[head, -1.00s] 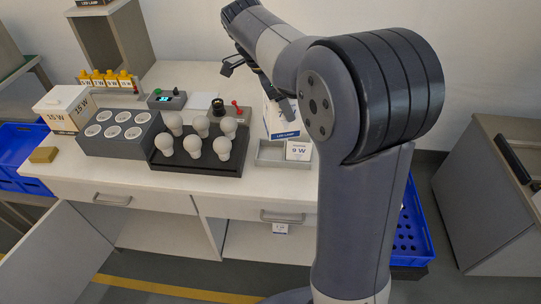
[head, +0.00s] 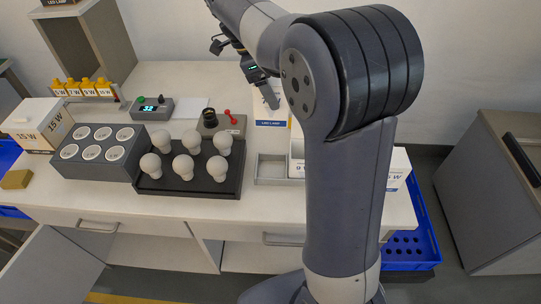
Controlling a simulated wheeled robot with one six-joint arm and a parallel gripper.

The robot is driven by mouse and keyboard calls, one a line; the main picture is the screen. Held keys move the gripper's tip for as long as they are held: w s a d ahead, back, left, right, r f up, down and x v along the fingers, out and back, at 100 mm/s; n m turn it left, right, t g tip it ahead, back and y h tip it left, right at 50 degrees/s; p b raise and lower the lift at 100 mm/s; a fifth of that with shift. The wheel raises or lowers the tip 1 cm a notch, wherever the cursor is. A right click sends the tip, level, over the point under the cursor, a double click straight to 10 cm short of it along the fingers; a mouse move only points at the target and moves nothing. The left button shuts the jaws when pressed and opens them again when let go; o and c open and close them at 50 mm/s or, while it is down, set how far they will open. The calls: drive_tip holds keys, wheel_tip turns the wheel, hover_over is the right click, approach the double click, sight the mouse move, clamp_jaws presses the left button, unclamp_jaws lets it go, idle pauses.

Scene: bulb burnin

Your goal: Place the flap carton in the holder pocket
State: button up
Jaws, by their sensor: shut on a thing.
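The flap carton (head: 273,115) is white with a blue "LED LAMP" band near its lower edge. It stands upright behind the holder as seen in the head view. My gripper (head: 268,97) is shut on it from above, and a dark finger covers part of its upper face. The grey holder (head: 257,169) lies on the table in front of the carton, with an empty pocket (head: 271,168) on its left. A white carton (head: 297,157) sits at the holder's right, mostly hidden by my arm. I cannot tell the carton's exact height above the table.
A black tray (head: 148,184) with several white bulbs lies left of the holder. A grey socket block (head: 64,170), a "15 W" box (head: 27,140) and a small meter (head: 151,108) stand farther left. Another white carton (head: 398,167) shows right of my arm. A blue crate (head: 424,229) is below.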

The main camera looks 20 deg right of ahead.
wheel_tip(320, 180, down, 24)
drive_tip(key=shift+r+p, duration=0.25)
drive_tip(key=shift+p, duration=0.45)
drive_tip(key=shift+f, duration=0.1)
drive_tip(key=o, duration=1)
drive_tip(key=shift+r, duration=0.25)
drive_tip(key=b+v, duration=0.1)
drive_tip(key=v, duration=1)
drive_tip(key=shift+w+a+r+b, duration=0.1)
drive_tip(key=shift+a+r+b, duration=0.05)
drive_tip(key=shift+r+b, duration=0.2)
